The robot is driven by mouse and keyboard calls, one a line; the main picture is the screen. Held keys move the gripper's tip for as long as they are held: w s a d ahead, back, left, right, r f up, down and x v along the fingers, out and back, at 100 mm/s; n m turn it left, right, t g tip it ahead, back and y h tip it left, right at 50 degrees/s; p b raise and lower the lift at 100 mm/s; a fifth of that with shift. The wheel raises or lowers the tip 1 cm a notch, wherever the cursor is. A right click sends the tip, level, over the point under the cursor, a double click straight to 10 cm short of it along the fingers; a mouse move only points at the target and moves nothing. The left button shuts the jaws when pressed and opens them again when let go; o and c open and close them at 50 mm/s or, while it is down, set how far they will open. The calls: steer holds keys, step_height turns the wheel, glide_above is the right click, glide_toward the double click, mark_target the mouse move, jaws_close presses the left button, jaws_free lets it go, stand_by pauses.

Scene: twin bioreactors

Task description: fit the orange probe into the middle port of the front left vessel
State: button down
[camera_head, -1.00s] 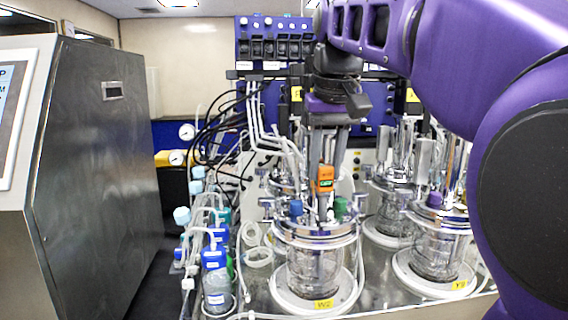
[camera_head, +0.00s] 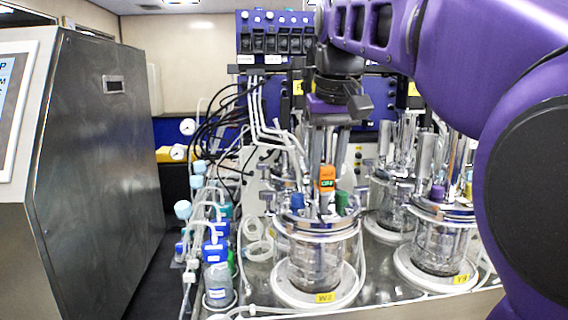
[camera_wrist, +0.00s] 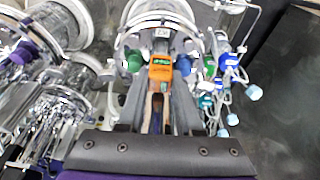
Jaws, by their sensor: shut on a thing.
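The orange probe (camera_head: 327,178) has a small green display and is upright over the lid of the front left vessel (camera_head: 318,262). My gripper (camera_head: 327,150) is above this lid with its fingers pointing down, shut on the probe. In the wrist view the probe (camera_wrist: 161,72) lies between the fingers, over the vessel's lid (camera_wrist: 160,20). A blue cap (camera_head: 297,201) is left of the probe on the lid and a green cap (camera_head: 342,202) is right of it. The probe's lower end is among the lid fittings; I cannot tell whether it is inside the middle port.
The front right vessel (camera_head: 437,245), with a purple cap, stands close on the right. Blue-capped bottles (camera_head: 218,275) and tubing crowd the left side. A large steel cabinet (camera_head: 98,170) is at far left, with a dark gap before the bench.

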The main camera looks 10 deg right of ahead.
mark_target(325, 190)
steer(key=shift+f, duration=0.2)
steer(key=shift+f+b, duration=0.5)
steer(key=shift+f, duration=0.1)
steer(key=shift+f, duration=0.2)
steer(key=shift+f+b, duration=0.35)
steer(key=shift+f, duration=0.1)
steer(key=shift+f, duration=0.25)
stand_by(0.7)
steer(key=c, duration=0.5)
jaws_free()
